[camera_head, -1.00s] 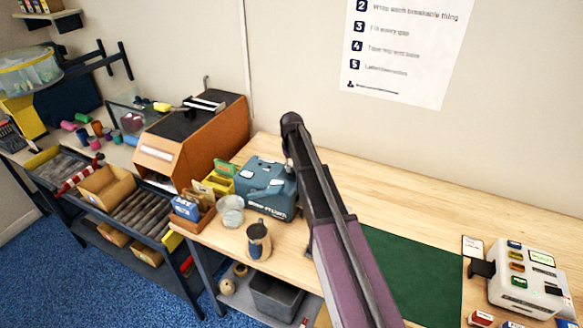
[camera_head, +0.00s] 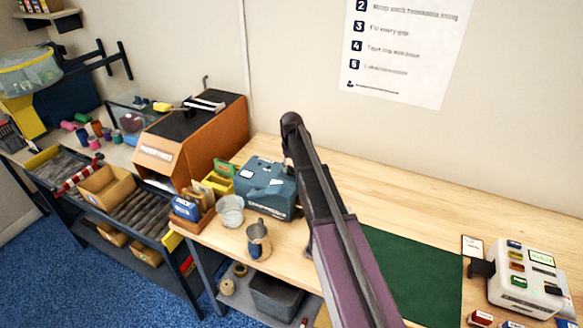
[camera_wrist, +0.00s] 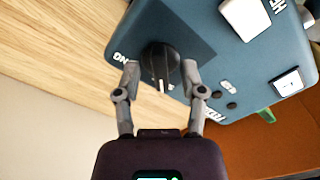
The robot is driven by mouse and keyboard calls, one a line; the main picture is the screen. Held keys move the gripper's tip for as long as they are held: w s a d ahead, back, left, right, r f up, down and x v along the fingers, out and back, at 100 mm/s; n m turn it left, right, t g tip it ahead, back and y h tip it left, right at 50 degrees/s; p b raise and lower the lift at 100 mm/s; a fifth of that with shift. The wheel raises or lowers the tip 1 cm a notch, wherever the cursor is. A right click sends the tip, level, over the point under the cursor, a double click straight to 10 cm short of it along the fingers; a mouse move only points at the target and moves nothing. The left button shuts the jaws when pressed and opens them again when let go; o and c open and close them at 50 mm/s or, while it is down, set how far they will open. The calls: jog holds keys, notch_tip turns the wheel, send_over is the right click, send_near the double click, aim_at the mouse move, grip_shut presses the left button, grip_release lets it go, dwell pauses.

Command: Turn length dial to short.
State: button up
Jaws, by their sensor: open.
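A black round dial (camera_wrist: 160,62) with a white pointer mark sits on a dark panel of the blue-grey machine (camera_wrist: 245,62) in the wrist view. The lettering beside the dial is only partly readable. My gripper (camera_wrist: 160,75) is open, with one finger on each side of the dial. I cannot tell whether the fingers touch it. In the head view the machine (camera_head: 268,187) stands on the wooden bench, left of my arm. There my arm hides its right side, and neither the dial nor my fingertips can be made out.
A green mat (camera_head: 410,270) and a pale device (camera_head: 525,280) lie to the right. The bench behind my arm is clear.

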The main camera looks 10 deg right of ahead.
aim_at(291, 167)
jog(key=m, duration=1.7)
notch_tip(291, 167, up, 14)
jog(key=p, duration=1.4)
jog(key=s+f+n+b, duration=0.5)
jog(key=s, duration=0.5)
jog(key=s+f+n+b, duration=0.5)
jog(key=s+f+b, duration=0.1)
jog(key=s, duration=0.4)
jog(key=s+d+f+n+b, duration=0.1)
jog(key=s+f+n+b, duration=0.4)
jog(key=s, duration=0.5)
jog(key=shift+f+n+b, duration=0.3)
jog(key=shift+f+b, duration=0.1)
jog(key=shift+f, duration=0.05)
jog(key=shift+s+r, duration=0.1)
jog(key=shift+s, duration=0.05)
